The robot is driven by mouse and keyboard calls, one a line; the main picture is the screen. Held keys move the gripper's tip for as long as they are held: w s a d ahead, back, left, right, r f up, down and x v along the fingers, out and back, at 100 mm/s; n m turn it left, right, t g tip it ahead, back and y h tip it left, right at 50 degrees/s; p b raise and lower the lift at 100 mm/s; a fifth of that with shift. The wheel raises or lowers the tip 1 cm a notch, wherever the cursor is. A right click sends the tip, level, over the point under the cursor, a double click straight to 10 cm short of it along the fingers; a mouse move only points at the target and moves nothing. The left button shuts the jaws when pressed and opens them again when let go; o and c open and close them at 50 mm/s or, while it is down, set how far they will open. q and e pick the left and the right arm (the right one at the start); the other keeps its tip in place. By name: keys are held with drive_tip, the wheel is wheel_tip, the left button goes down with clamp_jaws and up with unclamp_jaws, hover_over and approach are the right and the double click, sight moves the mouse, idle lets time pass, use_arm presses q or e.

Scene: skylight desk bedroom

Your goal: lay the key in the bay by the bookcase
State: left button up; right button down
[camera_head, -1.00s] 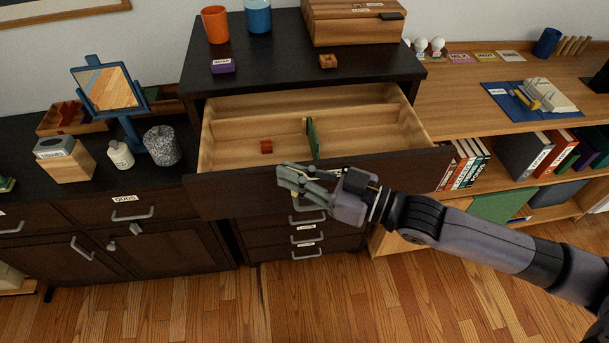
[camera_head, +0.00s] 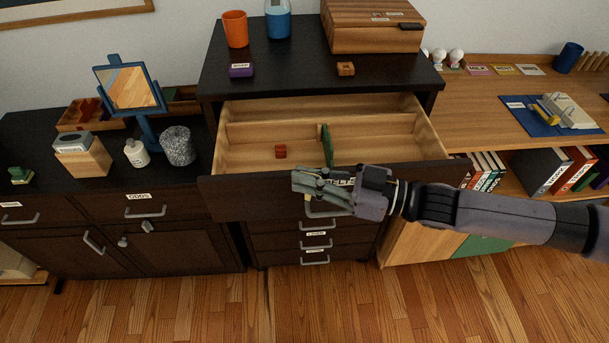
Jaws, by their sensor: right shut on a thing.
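My right gripper (camera_head: 308,183) is in front of the open top drawer (camera_head: 235,190), near its handle, fingers pointing left. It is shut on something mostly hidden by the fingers. A small tan bit (camera_head: 308,197) shows just below them, likely the key, but its shape is unclear. The right bay, on the bookcase (camera_head: 480,120) side, looks empty where visible. My left gripper is out of view.
The dark cabinet top (camera_head: 290,75) overhangs the drawer's back and carries an orange cup (camera_head: 235,29), a blue container (camera_head: 278,20), a wooden box (camera_head: 374,28) and small blocks. A mirror (camera_head: 130,88) and a stone-like jar (camera_head: 178,146) stand at left.

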drive_tip(key=shift+s+d+n+g+y, duration=0.15)
drive_tip(key=shift+d+n+g, duration=0.25)
drive_tip(key=shift+g, duration=0.3)
drive_tip(key=shift+d+n+g+y, duration=0.25)
drive_tip(key=shift+n+g, duration=0.3)
drive_tip(key=shift+g, duration=0.15)
drive_tip(key=shift+s+d+n+g+y, duration=0.1)
drive_tip(key=shift+d+n+g, duration=0.3)
drive_tip(key=shift+g, duration=0.3)
drive_tip(key=shift+s, duration=0.1)
drive_tip(key=shift+a, duration=0.1)
